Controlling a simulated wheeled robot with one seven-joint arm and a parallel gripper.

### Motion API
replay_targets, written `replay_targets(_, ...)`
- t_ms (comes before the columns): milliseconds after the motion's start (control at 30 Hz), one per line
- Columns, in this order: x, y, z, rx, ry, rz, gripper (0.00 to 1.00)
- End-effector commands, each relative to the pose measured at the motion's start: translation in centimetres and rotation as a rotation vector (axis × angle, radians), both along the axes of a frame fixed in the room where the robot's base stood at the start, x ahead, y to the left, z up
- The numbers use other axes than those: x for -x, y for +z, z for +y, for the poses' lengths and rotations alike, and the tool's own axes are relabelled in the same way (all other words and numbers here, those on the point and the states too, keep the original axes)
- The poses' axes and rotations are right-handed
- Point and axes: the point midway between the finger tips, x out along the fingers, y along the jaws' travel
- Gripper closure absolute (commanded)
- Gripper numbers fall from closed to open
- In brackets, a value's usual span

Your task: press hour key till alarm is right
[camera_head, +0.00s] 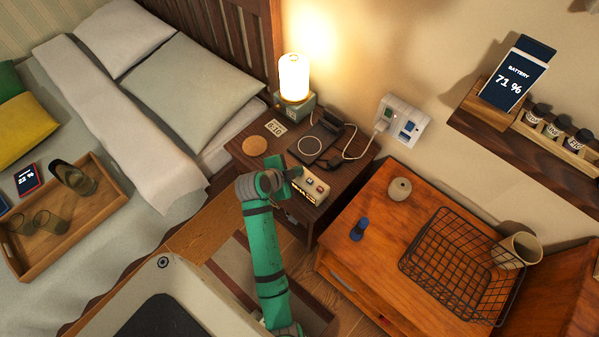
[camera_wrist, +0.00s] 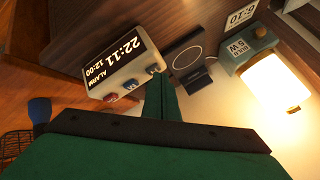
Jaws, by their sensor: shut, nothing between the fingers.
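The alarm clock (camera_head: 311,187) sits on the nightstand. In the wrist view the clock (camera_wrist: 124,66) reads 22:11, with ALARM 12:00 in smaller figures below. Along its top edge are a reddish key (camera_wrist: 110,98), a blue key (camera_wrist: 131,85) and a pale key (camera_wrist: 153,69); I cannot read their labels. My gripper (camera_head: 294,173) is shut and empty beside the clock. In the wrist view its fingertips (camera_wrist: 160,78) are close to the pale key; I cannot tell whether they touch it. A card (camera_head: 277,128) on the nightstand reads 6:10; it also shows in the wrist view (camera_wrist: 241,15).
The nightstand (camera_head: 247,163) also holds a lit lamp (camera_head: 293,80), a round coaster (camera_head: 254,145) and a charging pad (camera_head: 310,145) with a cable to the wall socket (camera_head: 402,122). A wooden cabinet (camera_head: 365,220) with a wire basket (camera_head: 455,262) stands at right. The bed is at left.

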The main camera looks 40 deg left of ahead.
Motion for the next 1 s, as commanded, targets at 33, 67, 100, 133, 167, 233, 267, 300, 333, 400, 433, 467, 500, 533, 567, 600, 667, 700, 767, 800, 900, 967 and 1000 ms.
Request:
replay_targets(33, 0.0, -0.1, 0.0, 0.0, 0.0, 0.0, 1.0)
replay_targets(67, 0.0, -0.1, 0.0, 0.0, 0.0, 0.0, 1.0)
replay_targets(100, 0.0, -0.1, 0.0, 0.0, 0.0, 0.0, 1.0)
replay_targets(133, 0.0, -0.2, 0.0, 0.001, 0.001, 0.0, 1.0)
replay_targets(167, 0.0, -0.2, 0.0, 0.001, 0.001, 0.0, 1.0)
replay_targets(233, 0.0, -0.2, 0.0, 0.0, 0.0, 0.0, 1.0)
replay_targets(267, 0.0, -0.2, 0.0, 0.0, 0.0, 0.0, 1.0)
replay_targets(300, 0.0, -0.2, 0.0, 0.0, 0.001, 0.001, 1.0)
replay_targets(333, 0.0, -0.2, 0.0, 0.0, 0.001, 0.001, 1.0)
replay_targets(400, 0.0, -0.2, 0.1, 0.0, 0.001, 0.001, 1.0)
replay_targets(433, 0.1, -0.2, 0.1, 0.0, 0.001, 0.001, 1.0)
replay_targets(467, 0.1, -0.2, 0.1, 0.0, 0.002, 0.0, 1.0)
replay_targets(500, 0.1, -0.2, 0.1, 0.0, 0.002, 0.0, 1.0)
replay_targets(533, 0.1, -0.2, 0.1, 0.0, 0.002, 0.0, 1.0)
replay_targets(567, 0.1, -0.1, 0.1, 0.0, 0.002, 0.0, 1.0)
replay_targets(600, 0.1, 0.0, 0.1, 0.0, 0.002, 0.0, 1.0)
replay_targets(667, 0.1, 0.2, 0.1, 0.0, 0.002, 0.0, 1.0)
replay_targets(700, 0.1, 0.4, 0.1, 0.0, 0.002, 0.0, 1.0)
replay_targets(767, 0.1, 0.7, 0.1, -0.001, 0.001, 0.0, 1.0)
replay_targets(800, 0.1, 0.9, 0.1, -0.001, 0.002, -0.001, 1.0)
replay_targets(900, 0.2, 1.3, 0.2, -0.001, 0.003, 0.0, 1.0)
replay_targets(967, 0.2, 1.4, 0.2, 0.0, 0.005, 0.001, 1.0)
replay_targets(1000, 0.2, 1.4, 0.3, 0.0, 0.005, 0.001, 1.0)
